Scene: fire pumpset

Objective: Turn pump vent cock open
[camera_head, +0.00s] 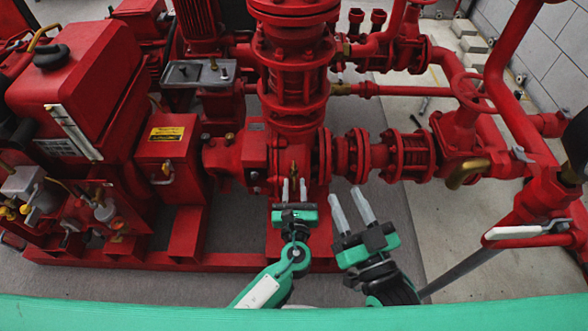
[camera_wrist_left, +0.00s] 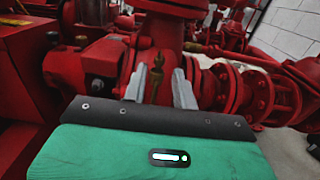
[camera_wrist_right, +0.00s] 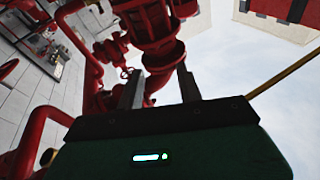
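The pump vent cock (camera_head: 293,170) is a small brass fitting on the front of the red pump casing (camera_head: 256,152). In the left wrist view the brass cock (camera_wrist_left: 157,75) stands upright, seen between my two fingers. My left gripper (camera_head: 294,184) is open just in front of the cock, fingers pointing at the pump. I cannot tell whether its fingers touch the cock or which way its handle is turned. My right gripper (camera_head: 344,193) is open and empty to the right, below the flanged pipe (camera_head: 405,154).
A red engine block with a yellow label (camera_head: 167,134) stands at the left. A valve handwheel (camera_head: 472,92) and thick red pipes rise at the right. A green bar (camera_head: 150,312) crosses the bottom of the head view.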

